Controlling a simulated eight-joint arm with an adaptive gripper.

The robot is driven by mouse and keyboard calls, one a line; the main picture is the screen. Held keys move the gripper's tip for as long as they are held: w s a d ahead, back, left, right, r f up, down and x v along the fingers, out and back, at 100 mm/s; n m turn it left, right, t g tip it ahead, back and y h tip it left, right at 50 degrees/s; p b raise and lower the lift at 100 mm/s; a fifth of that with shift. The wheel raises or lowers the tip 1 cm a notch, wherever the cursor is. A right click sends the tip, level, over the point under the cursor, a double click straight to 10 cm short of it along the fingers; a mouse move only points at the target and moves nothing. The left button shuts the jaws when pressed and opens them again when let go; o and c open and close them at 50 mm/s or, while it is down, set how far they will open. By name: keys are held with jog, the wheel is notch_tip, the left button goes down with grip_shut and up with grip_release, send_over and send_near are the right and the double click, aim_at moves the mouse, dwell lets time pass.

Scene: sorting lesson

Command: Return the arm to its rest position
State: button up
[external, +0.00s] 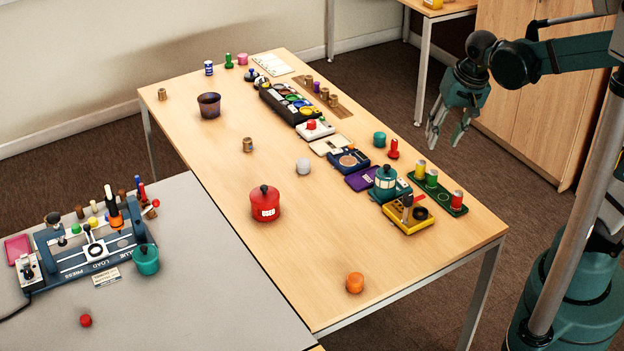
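My gripper (450,128) hangs at the upper right of the external view, on the end of my teal arm (575,58). Its fingers point down and are spread apart, with nothing visible between them. It is beyond the right edge of the wooden table (330,257), over the brown floor, and touches nothing. My arm reaches left from my column at the right edge of the view.
A row of trays and small devices, including a yellow tray (408,220) and a green tray (440,194), lines the table's right side. A red pot (265,203) stands mid-table. A wooden cabinet (530,95) stands behind my gripper. A grey table (205,290) adjoins at left.

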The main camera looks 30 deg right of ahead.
jog(key=s+d+r+n+t, duration=0.4)
jog(key=s+d+n, duration=0.1)
jog(key=d, duration=0.4)
jog(key=shift+s+d+r+h, duration=0.25)
jog(key=shift+s+r+h, duration=0.1)
jog(key=shift+s, duration=0.15)
